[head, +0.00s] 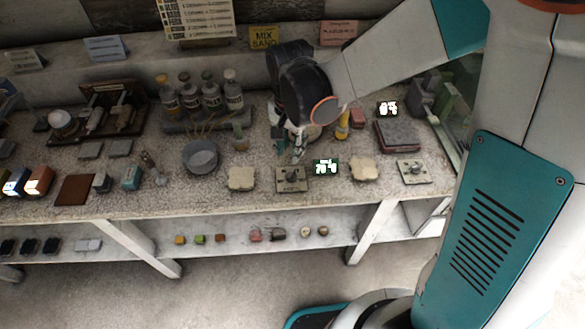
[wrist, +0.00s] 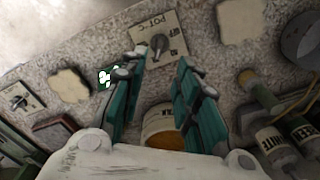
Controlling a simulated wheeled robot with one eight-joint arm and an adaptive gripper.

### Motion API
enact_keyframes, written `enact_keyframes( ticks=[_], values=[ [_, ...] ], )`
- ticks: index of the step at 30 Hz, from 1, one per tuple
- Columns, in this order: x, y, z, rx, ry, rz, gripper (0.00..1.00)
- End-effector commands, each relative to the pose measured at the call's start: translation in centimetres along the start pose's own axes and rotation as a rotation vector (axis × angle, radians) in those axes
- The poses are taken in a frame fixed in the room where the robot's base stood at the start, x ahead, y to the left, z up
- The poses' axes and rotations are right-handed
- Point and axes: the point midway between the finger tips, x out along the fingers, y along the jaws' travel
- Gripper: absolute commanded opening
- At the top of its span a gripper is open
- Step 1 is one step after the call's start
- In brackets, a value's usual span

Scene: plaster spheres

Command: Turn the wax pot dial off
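A small beige dial plate (head: 292,186) with a dark grey knob lies near the table's front edge. In the wrist view this plate (wrist: 173,28) reads "POT-C", and its knob (wrist: 158,43) points down and left. A second dial plate (head: 413,177) is farther right, and it shows at the left of the wrist view (wrist: 13,104); its label is too small to read. My gripper (head: 297,155) is above and just behind the nearer plate. Contact cannot be told.
A green display (head: 325,167) and pale slabs (head: 241,179) (head: 364,169) flank the plate. A grey bowl (head: 201,157) stands left, labelled bottles (head: 210,96) behind it. A labelled tub with an orange-brown top (wrist: 163,130) shows between my fingers' bases in the wrist view.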

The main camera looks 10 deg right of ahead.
Motion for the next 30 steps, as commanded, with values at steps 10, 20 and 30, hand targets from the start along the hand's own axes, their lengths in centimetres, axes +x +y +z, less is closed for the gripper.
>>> enact_keyframes(
  ticks=[10,20,30],
  values=[
    [7.1,0.0,-0.1,0.0,0.0,0.0,0.29],
    [10.3,0.0,0.0,-0.001,0.0,0.0,0.29],
    [10.4,0.1,0.0,-0.001,0.0,0.0,0.25]
  ],
)
